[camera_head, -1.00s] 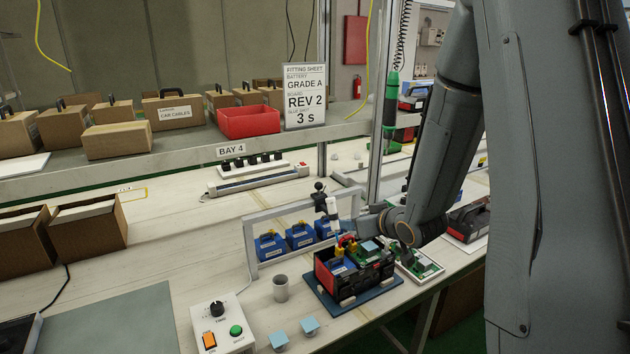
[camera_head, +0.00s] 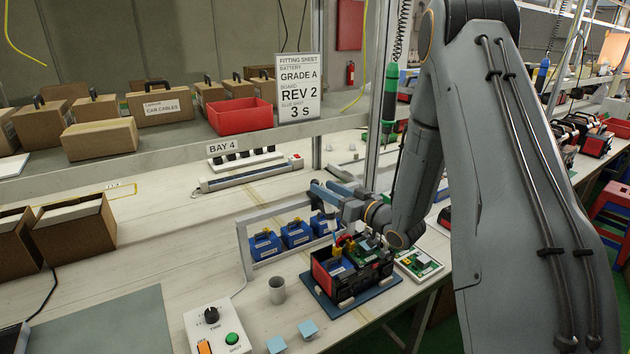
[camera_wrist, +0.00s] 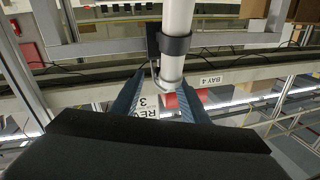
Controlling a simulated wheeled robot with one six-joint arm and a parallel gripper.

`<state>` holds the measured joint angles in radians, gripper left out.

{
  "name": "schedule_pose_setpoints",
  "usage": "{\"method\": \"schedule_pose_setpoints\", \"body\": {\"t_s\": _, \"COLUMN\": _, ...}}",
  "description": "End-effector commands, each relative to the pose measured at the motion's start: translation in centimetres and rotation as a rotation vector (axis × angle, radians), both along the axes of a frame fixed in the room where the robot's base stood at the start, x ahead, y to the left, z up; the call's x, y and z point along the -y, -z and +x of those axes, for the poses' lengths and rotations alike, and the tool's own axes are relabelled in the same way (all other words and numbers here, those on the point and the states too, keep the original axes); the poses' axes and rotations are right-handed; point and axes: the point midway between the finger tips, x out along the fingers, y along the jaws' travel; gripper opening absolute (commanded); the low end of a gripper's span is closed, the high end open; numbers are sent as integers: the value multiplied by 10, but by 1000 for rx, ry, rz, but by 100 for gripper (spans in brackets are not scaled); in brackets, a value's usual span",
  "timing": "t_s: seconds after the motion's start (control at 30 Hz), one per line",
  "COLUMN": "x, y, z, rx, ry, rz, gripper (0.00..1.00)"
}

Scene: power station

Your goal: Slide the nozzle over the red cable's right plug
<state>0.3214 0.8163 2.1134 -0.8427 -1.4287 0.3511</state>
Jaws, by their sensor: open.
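The white tube that looks like the nozzle (camera_wrist: 173,68) hangs upright in a black collar in the wrist view. My gripper (camera_wrist: 162,77) is open, its two blue-grey fingers on either side of the tube's lower part; I cannot tell if they touch it. In the head view my gripper (camera_head: 322,190) is above the rack, and it largely hides the tube. The black-and-red open case (camera_head: 345,277) stands below it with a blue battery and a green board (camera_head: 367,252). A small red and yellow part (camera_head: 344,241), perhaps the red cable's end, shows there; its right plug cannot be made out.
A grey frame (camera_head: 243,245) with several blue batteries (camera_head: 264,246) stands behind the case. A grey cup (camera_head: 276,290), a control box (camera_head: 217,330) and a second green board (camera_head: 418,264) are near.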

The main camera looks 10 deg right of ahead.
Motion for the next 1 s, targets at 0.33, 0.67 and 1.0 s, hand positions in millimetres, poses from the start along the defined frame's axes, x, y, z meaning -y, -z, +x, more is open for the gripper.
{"method": "schedule_pose_setpoints", "body": {"t_s": 0.33, "x": -24, "y": 0, "z": 40, "rx": 0, "ry": -2, "rz": 0, "gripper": 41}}
{"method": "schedule_pose_setpoints", "body": {"t_s": 0.67, "x": -26, "y": 0, "z": 45, "rx": 0, "ry": 0, "rz": 0, "gripper": 41}}
{"method": "schedule_pose_setpoints", "body": {"t_s": 1.0, "x": -26, "y": 0, "z": 45, "rx": -1, "ry": 0, "rz": 0, "gripper": 0}}
